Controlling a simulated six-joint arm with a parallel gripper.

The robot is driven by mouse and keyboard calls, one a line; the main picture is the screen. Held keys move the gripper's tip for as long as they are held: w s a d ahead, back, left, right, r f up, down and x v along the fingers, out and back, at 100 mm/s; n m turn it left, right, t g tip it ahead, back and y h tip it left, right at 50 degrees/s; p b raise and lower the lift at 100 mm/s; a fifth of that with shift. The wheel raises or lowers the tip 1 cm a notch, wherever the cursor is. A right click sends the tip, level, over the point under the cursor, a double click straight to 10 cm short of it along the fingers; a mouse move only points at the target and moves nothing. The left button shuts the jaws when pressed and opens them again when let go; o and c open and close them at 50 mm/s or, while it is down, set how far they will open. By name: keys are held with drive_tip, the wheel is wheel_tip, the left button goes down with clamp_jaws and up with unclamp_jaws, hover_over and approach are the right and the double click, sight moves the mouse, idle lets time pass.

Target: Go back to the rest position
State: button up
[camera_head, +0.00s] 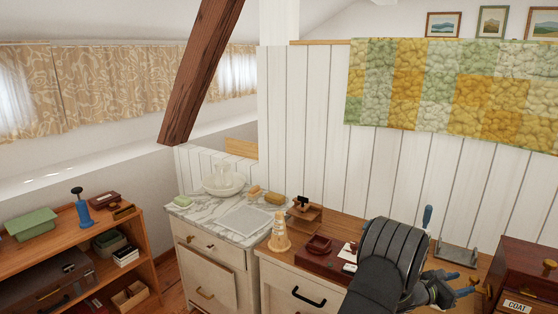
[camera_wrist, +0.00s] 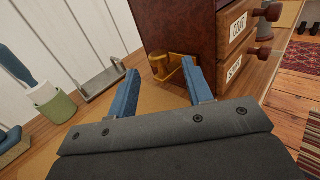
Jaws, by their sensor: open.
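My gripper (camera_head: 465,285) is at the right of the head view, above the wooden dresser top (camera_head: 345,228). In the wrist view its two blue fingers stand apart (camera_wrist: 158,92), and nothing is between them. Beyond the fingers, a small brass object (camera_wrist: 160,66) sits by the corner of a dark red-brown drawer box (camera_wrist: 178,30). The fingertips look close to the box, but I cannot tell whether they touch it. My arm hides part of the dresser top in the head view.
The drawer box (camera_head: 525,270), labelled COAT, stands at the right. A grey metal stand (camera_head: 456,255) is behind the gripper. A green cup with a blue-handled tool (camera_wrist: 55,103) stands left in the wrist view.

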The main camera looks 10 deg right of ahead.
sight(473, 280)
drive_tip(key=d, duration=0.6)
drive_tip(key=shift+d, duration=0.15)
drive_tip(key=shift+w+d, duration=0.1)
drive_tip(key=shift+d, duration=0.2)
drive_tip(key=shift+a, duration=0.1)
